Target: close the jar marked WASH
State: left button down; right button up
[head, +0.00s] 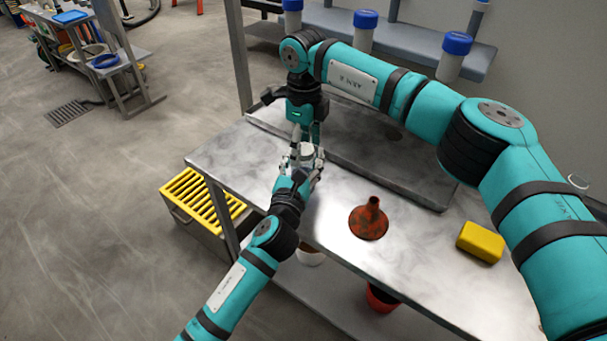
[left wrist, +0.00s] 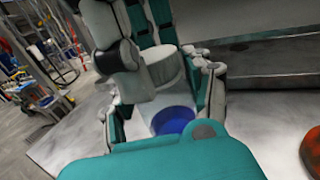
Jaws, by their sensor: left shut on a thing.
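A pale see-through jar with blue in its lower part (left wrist: 172,121) stands at the left end of the metal table, between my two grippers. Its marking is not readable. My left gripper (head: 304,170) is shut on the jar from the front. A white round lid (left wrist: 165,70) is above the jar in the left wrist view; it also shows in the head view (head: 307,149). My right gripper (head: 307,143) points down from above and appears shut on the lid. Fingers hide the jar's rim, so I cannot tell whether the lid touches it.
The metal table (head: 235,150) holds a rusty red funnel (head: 369,219) and a yellow block (head: 481,242). A raised metal plate (head: 420,180) runs along the back. Blue-capped containers (head: 364,32) line the rear shelf. A yellow grating (head: 203,197) is left below the table.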

jog(key=shift+r, duration=2.25)
jog(key=o, duration=0.6)
jog(key=shift+c, duration=0.2)
notch_tip(320, 180, up, 12)
